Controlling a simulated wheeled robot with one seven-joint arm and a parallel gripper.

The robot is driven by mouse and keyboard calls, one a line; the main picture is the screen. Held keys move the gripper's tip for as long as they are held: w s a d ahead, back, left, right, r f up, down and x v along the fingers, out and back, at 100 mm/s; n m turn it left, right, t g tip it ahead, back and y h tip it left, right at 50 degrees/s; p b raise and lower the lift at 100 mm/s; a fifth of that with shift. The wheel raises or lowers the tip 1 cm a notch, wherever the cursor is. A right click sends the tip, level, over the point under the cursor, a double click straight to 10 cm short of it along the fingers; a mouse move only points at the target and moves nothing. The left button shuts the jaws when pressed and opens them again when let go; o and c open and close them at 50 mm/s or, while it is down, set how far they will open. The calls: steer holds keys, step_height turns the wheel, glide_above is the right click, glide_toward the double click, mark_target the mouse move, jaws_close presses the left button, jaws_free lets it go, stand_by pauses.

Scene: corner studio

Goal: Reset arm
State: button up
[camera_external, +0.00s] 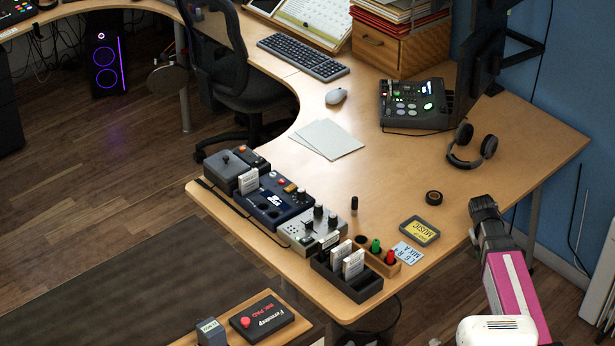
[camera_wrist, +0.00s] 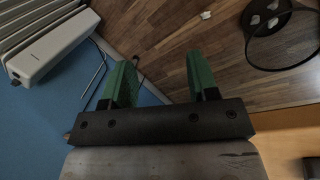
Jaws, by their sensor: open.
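My arm, with a pink link, reaches in from the lower right of the external view, its dark wrist end near the desk's right front edge. In the wrist view my gripper (camera_wrist: 158,72) shows two green fingers spread apart with nothing between them. Beyond the fingers is wooden floor. The fingers cannot be made out in the external view.
The L-shaped desk (camera_external: 390,190) holds a black rack (camera_external: 364,287), yellow cassette (camera_external: 420,231), tape roll (camera_external: 433,198) and headphones (camera_external: 473,146) left of my arm. The wrist view shows a white radiator (camera_wrist: 50,45), blue wall (camera_wrist: 60,140) and wire bin (camera_wrist: 282,35).

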steer(key=s+d+f+m+y, duration=0.2)
steer(key=s+f, duration=0.7)
steer(key=f, duration=0.5)
steer(key=shift+s+d+m+y, duration=0.3)
steer(key=shift+s+d+y, duration=0.1)
steer(key=shift+y, duration=0.2)
steer(key=shift+f, duration=0.1)
stand_by(1.3)
